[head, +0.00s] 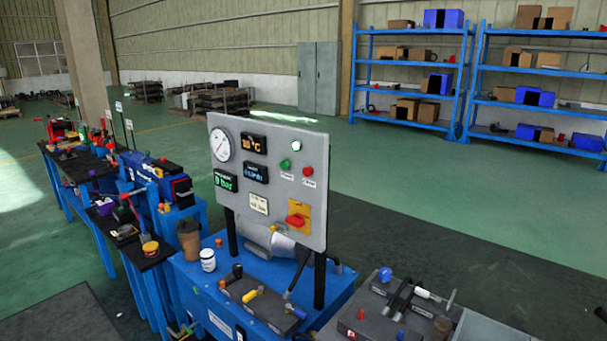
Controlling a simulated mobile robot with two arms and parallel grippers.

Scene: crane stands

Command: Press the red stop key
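A grey control panel (270,175) stands on black posts above a blue bench. A small round red key (308,170) sits at its upper right, with a small label below it. A green key (285,164) is just to its left, and a white round light or button (296,142) is above them. A larger red handle (296,220) on a yellow plate (300,207) is lower on the panel. The labels are too small to read. Neither of my grippers shows in the head view.
The blue bench (205,290) below the panel holds a white jar (208,260), a brown cup (189,240) and a block with levers (262,302). A grey unit with hoses (385,315) stands at the right. Cluttered workbenches are at left. Open green floor (440,185) lies behind, before blue shelves (412,85).

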